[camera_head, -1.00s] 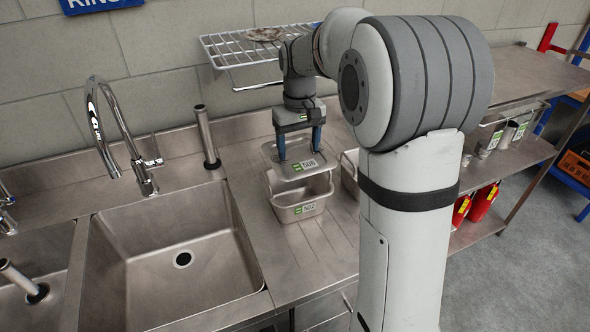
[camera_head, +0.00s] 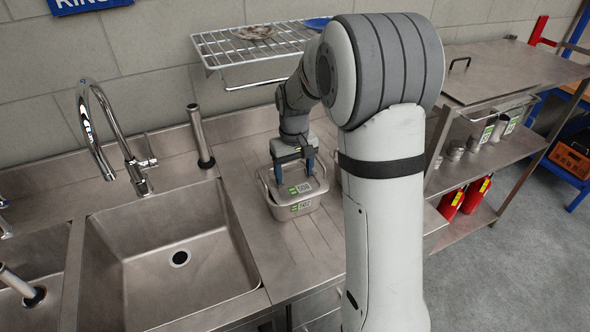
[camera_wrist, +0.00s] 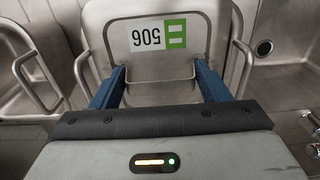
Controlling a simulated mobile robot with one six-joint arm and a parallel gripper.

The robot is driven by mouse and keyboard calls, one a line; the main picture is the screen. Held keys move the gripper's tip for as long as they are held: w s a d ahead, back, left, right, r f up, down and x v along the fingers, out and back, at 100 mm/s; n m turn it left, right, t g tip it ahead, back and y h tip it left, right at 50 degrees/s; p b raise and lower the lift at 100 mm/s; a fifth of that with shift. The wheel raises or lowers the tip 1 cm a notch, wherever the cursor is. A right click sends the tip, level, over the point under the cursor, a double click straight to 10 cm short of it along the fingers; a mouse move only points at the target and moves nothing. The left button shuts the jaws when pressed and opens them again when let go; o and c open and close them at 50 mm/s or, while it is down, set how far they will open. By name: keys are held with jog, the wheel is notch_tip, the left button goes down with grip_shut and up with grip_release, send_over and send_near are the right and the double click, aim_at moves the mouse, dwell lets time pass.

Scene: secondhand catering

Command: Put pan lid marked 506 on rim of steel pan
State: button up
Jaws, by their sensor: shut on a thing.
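The pan lid marked 506 (camera_head: 313,189) is a grey metal lid with a white and green label. It lies level at the top of the steel pan (camera_head: 283,212), a small container whose label seems to read 502. I see no clear gap between lid and rim, but cannot tell if it is fully seated. My gripper (camera_head: 292,168) is above the lid, pointing down, shut on it with a blue finger at each side. In the wrist view the lid (camera_wrist: 200,45) shows its label upside down between the fingers. The pan's inside is hidden.
The pan stands on the steel drainboard (camera_head: 300,260), right of a sink basin (camera_head: 180,230) with a tall tap (camera_head: 100,130). An upright pipe (camera_head: 200,137) stands behind the basin. A wire rack (camera_head: 240,50) hangs on the wall behind. Another container is partly hidden behind my arm.

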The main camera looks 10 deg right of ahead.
aim_at(294, 170)
jog(key=o, duration=1.1)
notch_tip(294, 170, up, 11)
jog(key=s+t, duration=0.1)
jog(key=s, duration=0.7)
jog(key=s+f+m+t, duration=0.1)
jog(key=s, duration=0.7)
jog(key=s+f+m+t+b, duration=0.1)
jog(key=s, duration=0.8)
jog(key=shift+d+f, duration=0.1)
jog(key=shift+d, duration=0.15)
